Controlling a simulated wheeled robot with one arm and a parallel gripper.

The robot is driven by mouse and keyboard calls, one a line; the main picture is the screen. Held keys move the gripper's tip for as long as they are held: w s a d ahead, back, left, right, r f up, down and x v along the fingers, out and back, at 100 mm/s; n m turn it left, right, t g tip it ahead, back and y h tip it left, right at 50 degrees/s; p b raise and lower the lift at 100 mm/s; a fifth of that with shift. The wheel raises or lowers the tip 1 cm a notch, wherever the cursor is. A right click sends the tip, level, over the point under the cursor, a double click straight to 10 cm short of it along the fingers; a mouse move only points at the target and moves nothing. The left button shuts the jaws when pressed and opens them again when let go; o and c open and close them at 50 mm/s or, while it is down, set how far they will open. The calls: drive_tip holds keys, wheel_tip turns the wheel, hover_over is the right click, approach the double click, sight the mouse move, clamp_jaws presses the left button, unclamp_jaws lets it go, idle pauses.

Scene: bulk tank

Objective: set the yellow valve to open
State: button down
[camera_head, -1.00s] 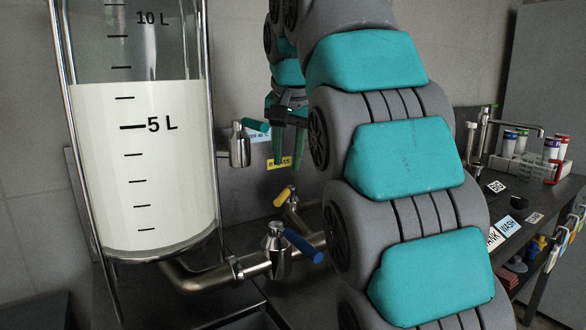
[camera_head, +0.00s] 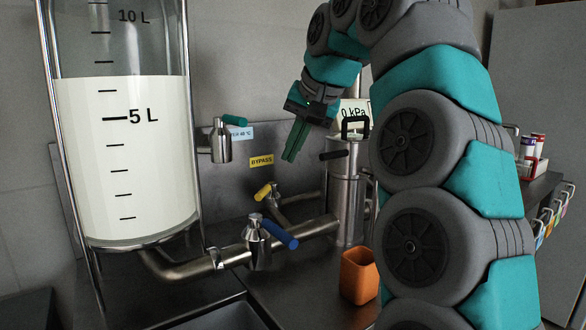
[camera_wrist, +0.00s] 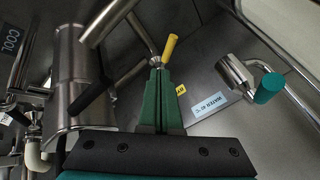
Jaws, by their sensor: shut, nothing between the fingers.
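The yellow valve handle (camera_head: 263,191) sits on a steel pipe fitting in front of the back panel, below the yellow BYPASS label (camera_head: 262,160). Its lever points up and to the left in the head view. My gripper (camera_head: 289,158) is shut and empty, above and to the right of the yellow handle and apart from it in the head view. In the wrist view my gripper's green fingers (camera_wrist: 157,70) lie together, with the yellow handle (camera_wrist: 170,46) just beyond their tips. I cannot tell from that view whether they touch.
A blue-handled valve (camera_head: 280,234) is on the front pipe, and a teal-handled valve (camera_head: 234,120) is above left. The milk tank (camera_head: 125,150) stands left. A steel cylinder (camera_head: 346,190) stands right. An orange cup (camera_head: 359,275) stands on the counter (camera_head: 290,290).

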sight(266, 190)
drive_tip(key=x, duration=0.9)
drive_tip(key=shift+f, duration=0.3)
drive_tip(key=shift+w+a, duration=0.1)
drive_tip(key=shift+w+a, duration=0.1)
drive_tip(key=shift+a, duration=0.65)
